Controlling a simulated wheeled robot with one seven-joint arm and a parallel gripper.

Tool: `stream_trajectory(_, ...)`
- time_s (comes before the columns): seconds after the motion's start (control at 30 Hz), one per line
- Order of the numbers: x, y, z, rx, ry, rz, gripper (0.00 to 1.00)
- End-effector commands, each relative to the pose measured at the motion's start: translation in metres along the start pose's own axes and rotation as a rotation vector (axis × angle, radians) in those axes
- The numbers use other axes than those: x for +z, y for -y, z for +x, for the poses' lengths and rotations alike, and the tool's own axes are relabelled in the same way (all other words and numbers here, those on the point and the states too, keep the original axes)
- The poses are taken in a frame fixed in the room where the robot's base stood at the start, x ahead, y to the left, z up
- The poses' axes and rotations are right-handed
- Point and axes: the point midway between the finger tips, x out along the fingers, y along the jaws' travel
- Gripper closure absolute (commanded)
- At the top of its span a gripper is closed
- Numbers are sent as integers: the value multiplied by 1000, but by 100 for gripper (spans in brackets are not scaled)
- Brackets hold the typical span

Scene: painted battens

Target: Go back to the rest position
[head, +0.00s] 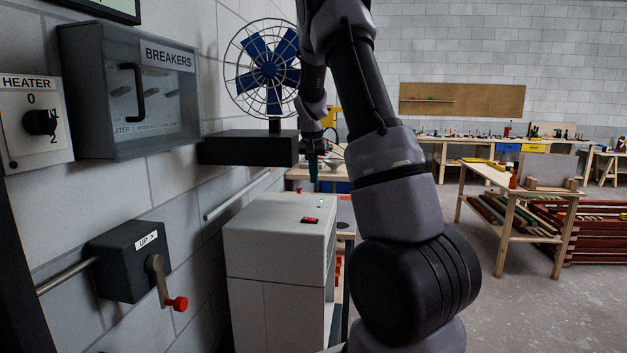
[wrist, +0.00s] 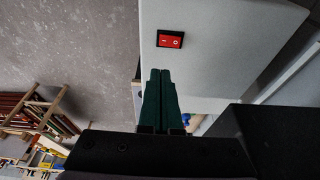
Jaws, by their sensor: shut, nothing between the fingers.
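My gripper (head: 313,178) hangs at the end of my arm, pointing down, above and a little behind the light grey cabinet in the head view. In the wrist view its two green fingers (wrist: 158,100) lie together, shut with nothing between them. The grey cabinet (head: 270,247) has a red rocker switch (head: 310,220) and a small green light on its top. The switch also shows in the wrist view (wrist: 170,40), apart from the fingertips.
On the left wall are a heater dial (head: 40,122), a breaker box (head: 135,90) and a crank box marked UP (head: 128,262) with a red-knobbed handle. A blue-bladed fan (head: 268,68) stands on a black shelf (head: 248,148). Workbenches (head: 520,185) stand right, with open floor before them.

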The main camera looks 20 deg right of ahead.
Motion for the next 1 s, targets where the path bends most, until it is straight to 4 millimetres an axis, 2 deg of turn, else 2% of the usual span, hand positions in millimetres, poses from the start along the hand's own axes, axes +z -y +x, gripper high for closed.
stream_trajectory(0.3, 0, 0, 0, -1, 0, 0, 100)
stream_trajectory(0.43, 6, 0, -13, -22, -1, 4, 100)
stream_trajectory(0.57, 28, 0, -52, -90, -5, 8, 100)
stream_trajectory(0.67, 57, -1, -93, -160, -11, 3, 100)
stream_trajectory(0.8, 103, -5, -145, -251, -27, -15, 100)
stream_trajectory(1.0, 178, -18, -204, -356, -65, -61, 100)
